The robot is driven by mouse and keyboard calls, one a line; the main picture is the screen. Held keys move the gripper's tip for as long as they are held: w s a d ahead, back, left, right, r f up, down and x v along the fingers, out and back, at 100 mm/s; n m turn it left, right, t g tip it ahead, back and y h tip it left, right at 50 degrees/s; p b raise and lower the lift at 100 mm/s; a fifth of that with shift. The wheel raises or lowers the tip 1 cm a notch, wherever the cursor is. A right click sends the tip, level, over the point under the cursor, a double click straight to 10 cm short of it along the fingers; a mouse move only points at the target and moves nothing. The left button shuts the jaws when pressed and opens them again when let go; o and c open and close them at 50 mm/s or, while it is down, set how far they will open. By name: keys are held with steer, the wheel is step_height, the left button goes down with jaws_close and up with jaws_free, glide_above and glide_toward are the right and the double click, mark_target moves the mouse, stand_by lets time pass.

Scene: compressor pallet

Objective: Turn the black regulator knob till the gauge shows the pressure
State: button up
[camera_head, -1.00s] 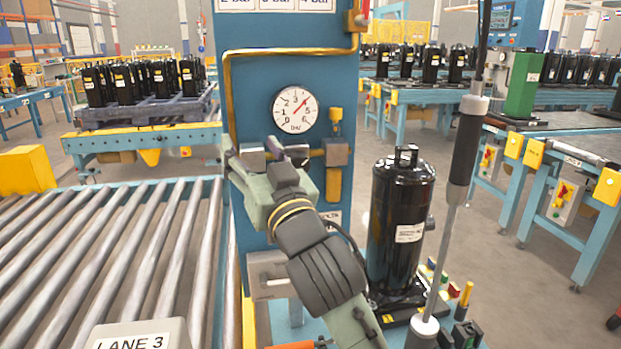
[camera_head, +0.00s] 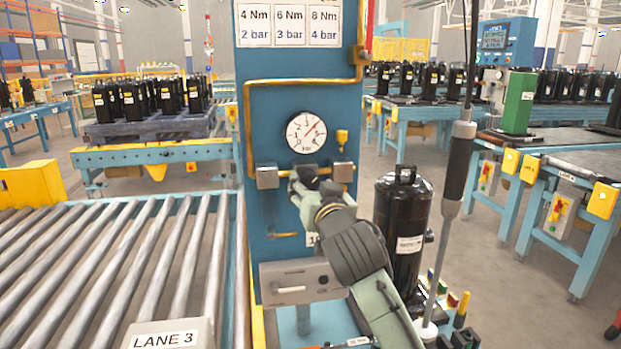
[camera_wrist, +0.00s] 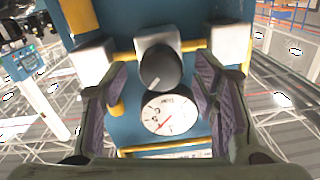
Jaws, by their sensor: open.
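The black regulator knob (camera_wrist: 160,67) shows in the wrist view with a pale line on its face, in front of a grey block on a yellow pipe. My gripper (camera_wrist: 159,80) is open, with a finger on each side of the knob and gaps between. In the head view my gripper (camera_head: 309,186) is at the panel below the gauge and largely hides the knob. The round white gauge (camera_head: 305,132) sits above it, its red needle pointing to the upper right. The gauge also shows in the wrist view (camera_wrist: 170,114); its exact reading is too small to tell.
A sign (camera_head: 289,24) pairs 4, 6 and 8 Nm with 2, 3 and 4 bar. Grey blocks flank the knob on the pipe. A black compressor (camera_head: 402,235) and a hanging tool (camera_head: 458,165) stand right of my arm. A roller conveyor (camera_head: 100,270) lies left.

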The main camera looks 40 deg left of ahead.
steer(key=shift+x, duration=1.15)
steer(key=shift+c, duration=0.5)
steer(key=c, duration=1.1)
steer(key=shift+o, duration=0.2)
steer(key=shift+s, duration=0.1)
steer(key=shift+n, duration=0.3)
steer(key=n, duration=0.3)
steer(key=shift+n, duration=0.3)
steer(key=shift+n+b, duration=0.4)
steer(key=shift+n, duration=1.8)
